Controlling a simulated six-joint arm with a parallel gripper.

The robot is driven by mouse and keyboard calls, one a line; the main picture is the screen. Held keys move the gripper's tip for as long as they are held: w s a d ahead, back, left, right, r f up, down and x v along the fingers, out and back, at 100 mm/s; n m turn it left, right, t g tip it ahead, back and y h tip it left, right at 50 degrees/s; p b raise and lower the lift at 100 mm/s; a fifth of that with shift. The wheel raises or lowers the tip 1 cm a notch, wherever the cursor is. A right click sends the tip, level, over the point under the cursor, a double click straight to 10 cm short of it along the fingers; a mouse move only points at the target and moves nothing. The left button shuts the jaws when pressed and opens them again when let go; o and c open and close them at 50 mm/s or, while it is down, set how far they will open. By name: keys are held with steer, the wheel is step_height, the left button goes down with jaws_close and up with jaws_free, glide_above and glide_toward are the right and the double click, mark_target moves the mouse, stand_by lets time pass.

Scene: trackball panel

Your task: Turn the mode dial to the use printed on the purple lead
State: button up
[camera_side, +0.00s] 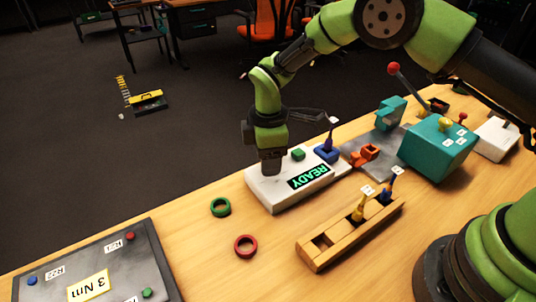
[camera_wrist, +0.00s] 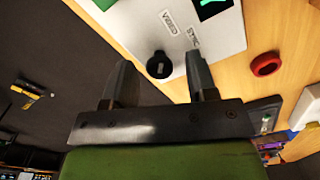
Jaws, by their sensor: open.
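The white panel (camera_side: 280,197) has a lit READY display (camera_side: 309,177) and a green button (camera_side: 298,153). In the wrist view, the black mode dial (camera_wrist: 159,68) sits near the panel's edge, with labels reading VIDEO (camera_wrist: 169,21) and, partly cut off, "ST..." (camera_wrist: 193,37). My gripper (camera_wrist: 159,61) is open, its two fingers apart on either side of the dial in the picture. In the side view, my gripper (camera_side: 270,168) hides the dial.
A wooden rack (camera_side: 318,259) holds a yellow lead (camera_side: 359,208) and a blue lead (camera_side: 386,191). A teal box (camera_side: 430,155) stands right. A dark 3 Nm board (camera_side: 60,270) lies front left.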

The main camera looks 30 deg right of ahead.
steer(key=c, duration=0.9)
steer(key=shift+m, duration=0.3)
steer(key=m, duration=0.9)
steer(key=shift+m, duration=0.3)
steer(key=m, duration=0.5)
steer(key=shift+m, duration=2.4)
